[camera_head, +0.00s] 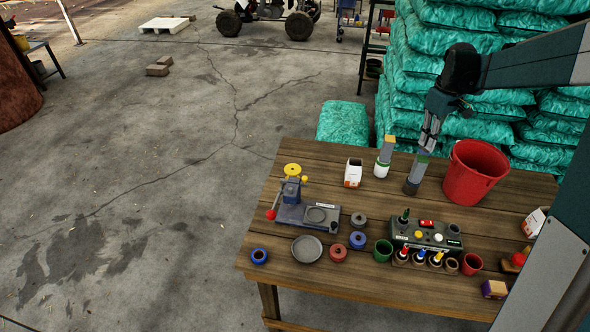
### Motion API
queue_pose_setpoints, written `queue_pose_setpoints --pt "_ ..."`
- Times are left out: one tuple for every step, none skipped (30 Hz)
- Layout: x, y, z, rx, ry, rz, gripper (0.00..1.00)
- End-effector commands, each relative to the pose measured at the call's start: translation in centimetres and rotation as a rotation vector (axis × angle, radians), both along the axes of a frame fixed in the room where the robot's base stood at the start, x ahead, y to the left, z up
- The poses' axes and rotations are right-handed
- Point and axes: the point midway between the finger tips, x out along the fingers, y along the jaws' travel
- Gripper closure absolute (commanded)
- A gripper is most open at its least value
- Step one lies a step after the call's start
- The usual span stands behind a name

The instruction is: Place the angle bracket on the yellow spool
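My gripper (427,147) points down over the back of the wooden table, right above a grey upright piece with a green top (418,172) that stands in or on a dark round base (411,187). The fingertips seem to meet the green top, but I cannot tell whether they grip it. I cannot make out an angle bracket for certain.
The wooden table (290,272) holds a red bucket (473,174), a white carton (353,172), a white pot (382,168), a grey dish (306,249), red and blue rings, a green cup (382,251) and a dark control box (428,233). Teal sacks (420,70) stand close behind.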

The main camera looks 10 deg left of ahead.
Motion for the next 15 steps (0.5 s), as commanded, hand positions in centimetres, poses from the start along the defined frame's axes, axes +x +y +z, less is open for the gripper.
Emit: queue_pose_setpoints --pt "0.2 1.7 0.0 0.000 0.000 0.029 1.00" --pt "0.3 2.6 0.0 0.000 0.000 0.046 1.00" --pt "0.5 3.7 0.0 0.000 0.000 0.068 1.00" --pt "0.5 4.6 0.0 0.000 0.000 0.084 1.00" --pt "0.6 5.5 0.0 -0.001 -0.001 0.100 1.00" --pt "0.7 6.6 0.0 -0.001 -0.001 0.121 1.00" --pt "0.8 7.5 0.0 -0.001 -0.001 0.139 1.00" --pt "0.8 8.3 0.0 -0.001 -0.001 0.155 1.00" --pt "0.9 9.5 0.0 -0.001 -0.001 0.176 1.00" --pt "0.9 10.4 0.0 -0.001 -0.001 0.193 1.00" --pt "0.9 11.2 0.0 -0.001 -0.001 0.209 1.00" --pt "0.9 12.4 0.0 -0.001 -0.001 0.231 1.00" --pt "0.9 13.3 0.0 -0.001 -0.001 0.248 1.00" --pt "0.9 14.2 0.0 -0.002 -0.001 0.264 1.00" --pt "0.9 15.4 0.0 -0.001 -0.002 0.285 1.00"
